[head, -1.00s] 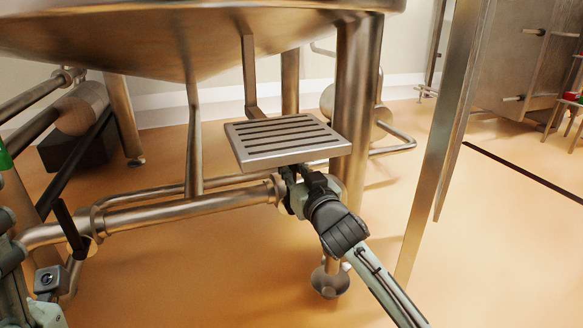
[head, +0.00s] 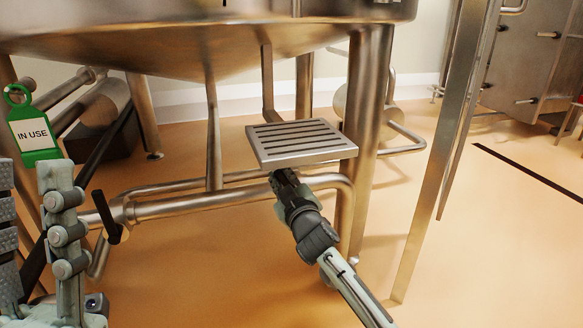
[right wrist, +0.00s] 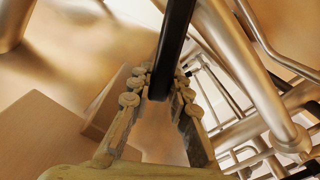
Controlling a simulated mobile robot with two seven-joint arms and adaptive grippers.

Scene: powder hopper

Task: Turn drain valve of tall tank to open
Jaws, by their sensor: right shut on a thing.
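The tall tank (head: 200,55) stands on metal legs with pipework below it. My right gripper (head: 279,179) reaches under the slatted metal plate (head: 300,143) at the tank's front. In the right wrist view, its fingers (right wrist: 160,92) are shut on a black bar (right wrist: 176,40), which looks like the valve handle. In the head view the plate and my gripper hide most of that handle and the valve body. My left gripper (head: 40,235) is close to the camera at the lower left. A green "IN USE" tag (head: 36,133) shows just above it; I cannot tell whether it is held.
A horizontal pipe (head: 190,204) runs below the tank. Another black handle (head: 109,217) sits on the pipework at the left. A metal post (head: 430,170) stands right of my right arm. The orange floor (head: 490,240) is clear at the right.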

